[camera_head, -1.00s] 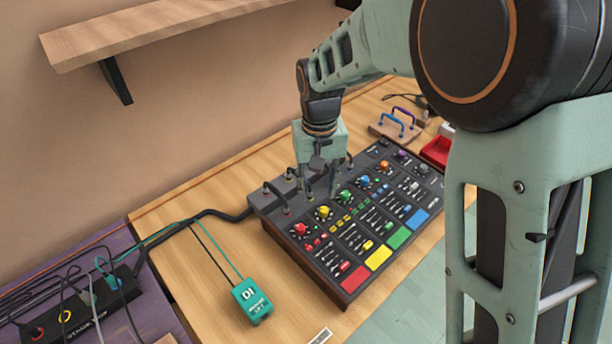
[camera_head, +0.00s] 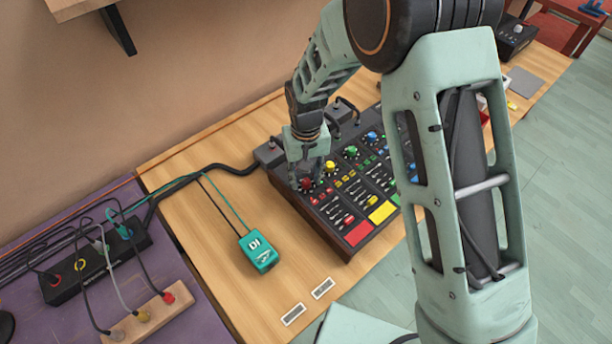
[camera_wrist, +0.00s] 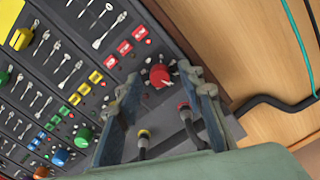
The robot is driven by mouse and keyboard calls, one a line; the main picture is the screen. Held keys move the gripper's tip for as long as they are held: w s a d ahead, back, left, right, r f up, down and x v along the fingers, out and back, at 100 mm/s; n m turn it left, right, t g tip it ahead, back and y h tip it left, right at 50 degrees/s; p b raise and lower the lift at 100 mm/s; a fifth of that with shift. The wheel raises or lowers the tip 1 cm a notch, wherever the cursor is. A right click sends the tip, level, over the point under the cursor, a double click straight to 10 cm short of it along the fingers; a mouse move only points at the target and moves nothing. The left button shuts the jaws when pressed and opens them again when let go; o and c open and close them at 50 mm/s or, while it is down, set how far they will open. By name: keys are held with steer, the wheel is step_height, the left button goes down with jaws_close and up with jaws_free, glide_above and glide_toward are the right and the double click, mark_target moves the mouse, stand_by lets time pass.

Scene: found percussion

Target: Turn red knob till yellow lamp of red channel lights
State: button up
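The mixer (camera_head: 328,224) is a black panel with coloured channels. Its red knob (camera_wrist: 160,76) has a pale pointer mark and sits at the end of the red channel. In the head view, the red knob (camera_head: 306,184) is partly hidden by my gripper. My gripper (camera_wrist: 159,80) is open, its two fingertips on either side of the red knob with gaps visible; contact cannot be told. Small red rectangles (camera_wrist: 124,47) lie beside the knob. I cannot make out a lit yellow lamp on the red channel. A red pad (camera_head: 359,233) marks the channel's front end.
Yellow (camera_head: 330,167) and green (camera_head: 351,152) knobs stand nearby. Cables plug in behind the knobs. A black stage box (camera_head: 88,272) and cables lie farther left.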

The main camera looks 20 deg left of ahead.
steer(key=shift+f, duration=0.2)
jaws_close()
stand_by(0.4)
steer(key=shift+f+m+b, duration=0.1)
steer(key=shift+m+b, duration=0.75)
steer(key=shift+m, duration=0.25)
steer(key=shift+m+b, duration=0.7)
steer(key=shift+m, duration=1)
